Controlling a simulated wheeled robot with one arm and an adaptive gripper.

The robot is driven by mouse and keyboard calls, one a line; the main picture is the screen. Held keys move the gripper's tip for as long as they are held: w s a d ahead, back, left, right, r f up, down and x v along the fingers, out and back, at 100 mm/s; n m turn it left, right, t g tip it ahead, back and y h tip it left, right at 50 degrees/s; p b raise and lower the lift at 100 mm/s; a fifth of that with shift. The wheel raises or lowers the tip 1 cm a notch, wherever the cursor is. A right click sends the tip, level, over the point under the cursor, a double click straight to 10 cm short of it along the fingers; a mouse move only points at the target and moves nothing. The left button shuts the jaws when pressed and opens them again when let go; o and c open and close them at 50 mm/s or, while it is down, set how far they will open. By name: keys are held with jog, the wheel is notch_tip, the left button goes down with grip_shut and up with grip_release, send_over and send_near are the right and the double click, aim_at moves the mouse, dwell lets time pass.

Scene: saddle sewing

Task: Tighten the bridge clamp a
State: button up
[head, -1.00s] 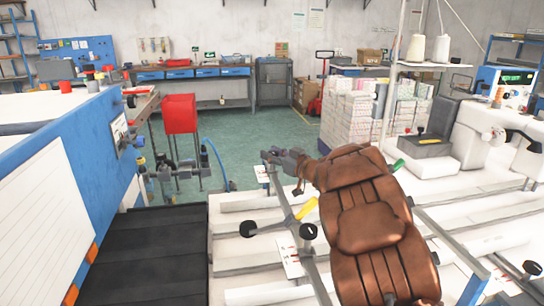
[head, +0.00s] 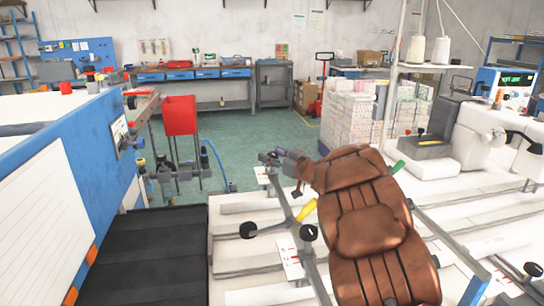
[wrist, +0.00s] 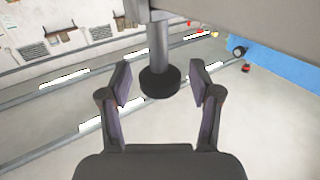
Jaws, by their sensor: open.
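In the wrist view my gripper (wrist: 165,88) is open, one finger on each side of a grey post with a round black knob (wrist: 160,82) at its end. The knob lies between the fingertips with gaps on both sides. I cannot tell from the frames whether this is bridge clamp a.
A blue and white machine (head: 105,150) stands at the left, with a red box (head: 180,115) behind it. A white sewing machine (head: 480,135) stands at the right. Stacked boxes (head: 350,110) are behind the table. Green floor (head: 250,140) is clear in the middle.

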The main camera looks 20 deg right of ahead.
jog(key=v, duration=1.2)
dwell(0.4)
